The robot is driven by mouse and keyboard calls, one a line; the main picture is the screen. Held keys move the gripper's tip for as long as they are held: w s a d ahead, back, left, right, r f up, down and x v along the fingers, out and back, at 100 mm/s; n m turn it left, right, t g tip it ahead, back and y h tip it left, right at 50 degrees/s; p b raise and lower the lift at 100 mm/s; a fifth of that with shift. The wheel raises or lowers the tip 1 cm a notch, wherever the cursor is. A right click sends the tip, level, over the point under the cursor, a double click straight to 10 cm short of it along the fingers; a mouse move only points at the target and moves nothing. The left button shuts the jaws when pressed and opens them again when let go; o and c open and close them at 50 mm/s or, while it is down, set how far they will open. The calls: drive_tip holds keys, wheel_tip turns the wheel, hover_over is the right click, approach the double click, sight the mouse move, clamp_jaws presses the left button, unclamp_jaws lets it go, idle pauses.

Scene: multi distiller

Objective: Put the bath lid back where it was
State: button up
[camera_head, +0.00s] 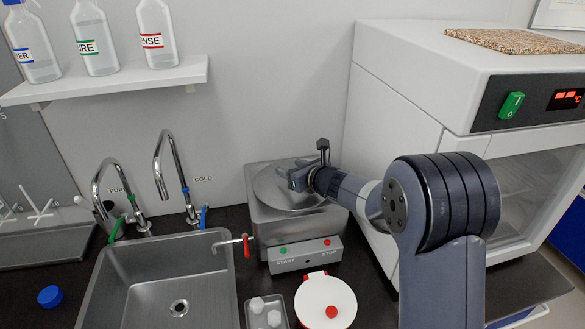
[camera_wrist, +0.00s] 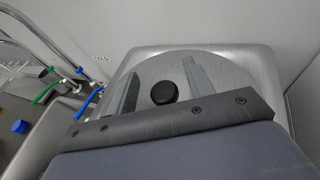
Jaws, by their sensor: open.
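The bath (camera_head: 259,222) is a square steel box with START and STOP buttons on its front panel, at the back beside the sink. A round grey metal lid (camera_head: 272,196) lies on its top; in the wrist view the lid (camera_wrist: 222,70) has a black knob (camera_wrist: 163,92). My gripper (camera_head: 294,180) is over the lid, coming from the right. Its fingers are open, one on each side of the knob in the wrist view, with gaps between. My gripper hides part of the lid in the head view. I cannot tell whether the lid is fully seated.
A sink (camera_head: 135,275) with two taps is left of the bath. A white round lid with a red knob (camera_head: 327,303) and a small tray (camera_head: 266,312) with white pieces lie in front. A white cabinet (camera_head: 400,110) stands close on the right. A bottle shelf (camera_head: 110,83) hangs upper left.

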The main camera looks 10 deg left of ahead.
drive_tip(key=b+v, duration=0.2)
drive_tip(key=v, duration=1)
drive_tip(key=shift+r, duration=0.2)
